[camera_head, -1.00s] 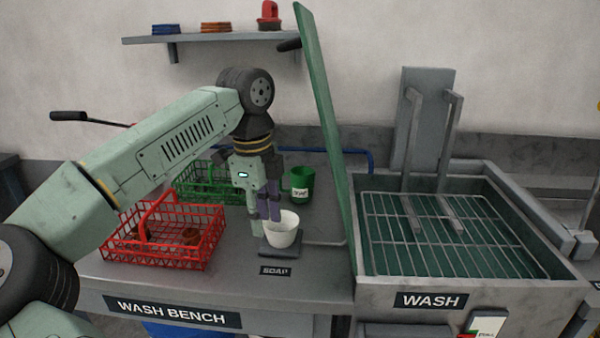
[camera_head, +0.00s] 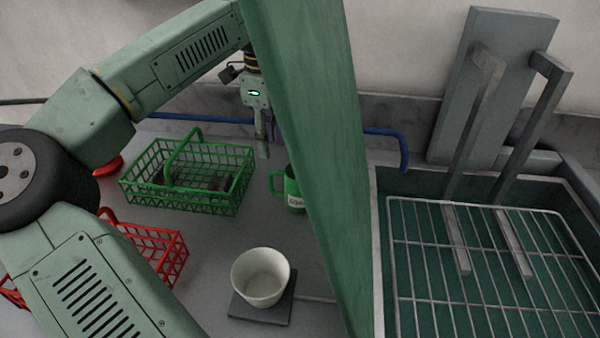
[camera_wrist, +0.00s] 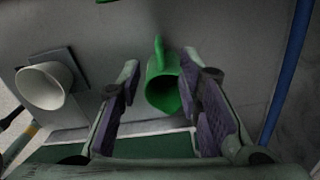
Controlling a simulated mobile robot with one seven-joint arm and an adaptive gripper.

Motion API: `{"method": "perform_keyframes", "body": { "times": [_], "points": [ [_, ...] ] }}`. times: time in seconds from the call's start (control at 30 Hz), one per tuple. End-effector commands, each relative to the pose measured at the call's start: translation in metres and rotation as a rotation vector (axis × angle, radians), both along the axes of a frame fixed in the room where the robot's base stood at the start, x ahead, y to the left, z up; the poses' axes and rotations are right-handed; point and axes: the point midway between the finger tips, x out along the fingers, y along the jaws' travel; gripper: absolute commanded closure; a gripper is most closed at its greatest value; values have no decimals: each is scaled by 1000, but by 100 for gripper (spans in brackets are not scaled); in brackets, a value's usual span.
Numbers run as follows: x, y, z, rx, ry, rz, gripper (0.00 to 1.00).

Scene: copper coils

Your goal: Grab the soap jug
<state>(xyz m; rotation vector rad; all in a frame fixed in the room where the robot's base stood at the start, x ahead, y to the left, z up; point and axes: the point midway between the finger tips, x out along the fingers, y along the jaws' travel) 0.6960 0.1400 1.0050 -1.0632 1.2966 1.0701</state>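The soap jug is a green jug (camera_head: 292,188) with a handle on its left and a pale label, standing on the bench. The green panel partly hides it in the head view. In the wrist view the jug (camera_wrist: 162,84) shows between the two fingers, with its handle pointing up in the picture. My gripper (camera_wrist: 160,112) is open, with purple pads on either side of the jug; I cannot tell whether they touch it. In the head view my gripper (camera_head: 266,145) is above and behind the jug, partly hidden by the panel.
A green panel (camera_head: 310,130) stands upright close to the jug. A white cup (camera_head: 262,277) sits on a grey pad (camera_head: 245,312) at the front. A green basket (camera_head: 190,175) and a red basket (camera_head: 150,250) are to the left. The wash basin rack (camera_head: 470,270) is right.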

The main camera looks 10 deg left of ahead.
Motion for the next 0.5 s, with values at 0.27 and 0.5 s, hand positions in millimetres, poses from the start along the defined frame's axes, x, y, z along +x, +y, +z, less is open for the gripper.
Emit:
{"method": "perform_keyframes", "body": {
  "times": [0.27,0.5],
  "points": [
    [-1,0,-41,-2,4,-1,68],
    [-1,2,-59,-3,3,0,68]
  ]
}}
